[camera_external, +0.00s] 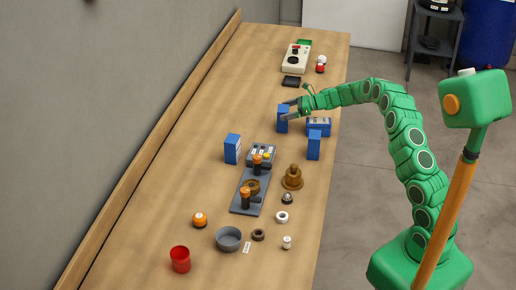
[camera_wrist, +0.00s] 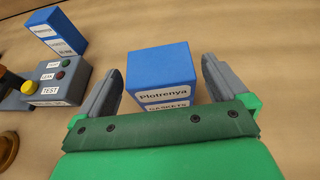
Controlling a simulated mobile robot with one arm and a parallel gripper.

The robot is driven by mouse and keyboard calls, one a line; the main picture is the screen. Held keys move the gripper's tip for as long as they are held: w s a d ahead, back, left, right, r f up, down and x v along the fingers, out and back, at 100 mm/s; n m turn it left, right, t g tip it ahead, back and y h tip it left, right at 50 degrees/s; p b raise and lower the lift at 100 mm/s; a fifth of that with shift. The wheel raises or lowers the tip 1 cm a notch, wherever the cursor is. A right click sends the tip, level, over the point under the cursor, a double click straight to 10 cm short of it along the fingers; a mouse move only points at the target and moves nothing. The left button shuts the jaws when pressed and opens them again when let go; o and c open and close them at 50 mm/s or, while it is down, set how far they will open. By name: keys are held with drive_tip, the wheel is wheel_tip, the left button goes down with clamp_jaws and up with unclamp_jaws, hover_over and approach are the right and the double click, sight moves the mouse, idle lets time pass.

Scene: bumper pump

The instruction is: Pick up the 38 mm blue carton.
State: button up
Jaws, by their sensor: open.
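A blue carton (camera_wrist: 162,72) labelled "Plotrenya GASKETS" stands in the wrist view between the two grey fingers of my gripper (camera_wrist: 163,66), with a gap visible on each side. In the external view my gripper (camera_external: 288,110) is open at this upright blue carton (camera_external: 281,124), its fingers partly covering the carton. Three other blue cartons show: one upright at the left (camera_external: 232,149), one upright near the right table edge (camera_external: 314,146), and a low, wide one (camera_external: 319,127) beside my arm. No size in millimetres is readable.
A grey button box (camera_external: 261,155) stands beside the left carton; it also shows in the wrist view (camera_wrist: 55,83). A grey fixture plate (camera_external: 240,207), brown stepped part (camera_external: 292,178), grey bowl (camera_external: 229,239) and red cup (camera_external: 180,259) stand nearer. The table left of my gripper is clear.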

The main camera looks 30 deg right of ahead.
sight(279, 112)
drive_tip(key=shift+x, duration=1.85)
drive_tip(key=shift+r, duration=0.15)
drive_tip(key=shift+c, duration=0.3)
drive_tip(key=c, duration=1)
